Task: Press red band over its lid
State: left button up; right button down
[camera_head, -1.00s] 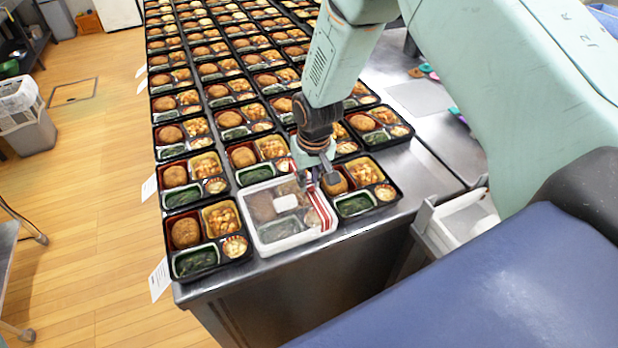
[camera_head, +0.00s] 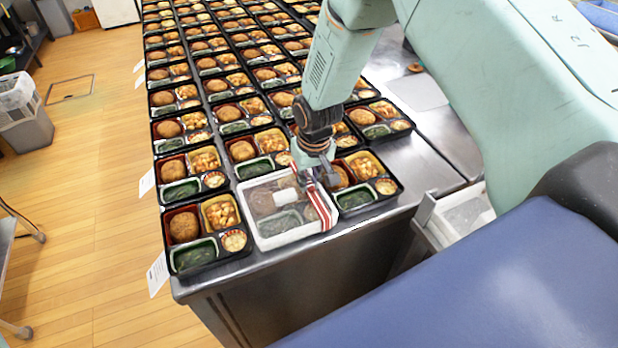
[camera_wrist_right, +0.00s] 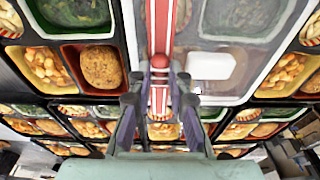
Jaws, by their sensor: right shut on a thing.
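A bento tray with a clear, pale-edged lid (camera_head: 262,240) sits at the near end of the counter, its food showing through. A red and white striped band (camera_head: 322,208) lies along the right side of this lid and reaches its front edge. My right gripper (camera_head: 325,181) points down at the lid's right side, shut on the band. In the right wrist view the band (camera_wrist_right: 160,28) runs up from between the fingertips (camera_wrist_right: 160,88). A white label (camera_wrist_right: 211,66) lies on the lid beside it. The fingers hide part of the band. My left gripper is out of view.
Open black bento trays stand close on both sides, one at the left (camera_head: 207,262) and one at the right (camera_head: 368,203). Several rows of trays fill the counter behind. Bare steel counter (camera_head: 425,165) lies to the right, with an open drawer-like bin (camera_head: 462,222) beyond.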

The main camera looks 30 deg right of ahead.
jog(key=shift+d+f, duration=0.15)
dwell(0.8)
jog(key=c, duration=1.2)
grip_release()
jog(key=o, duration=0.6)
jog(key=shift+c, duration=0.2)
jog(key=shift+a, duration=0.2)
jog(key=shift+r+p, duration=3.45)
jog(key=shift+r, duration=0.55)
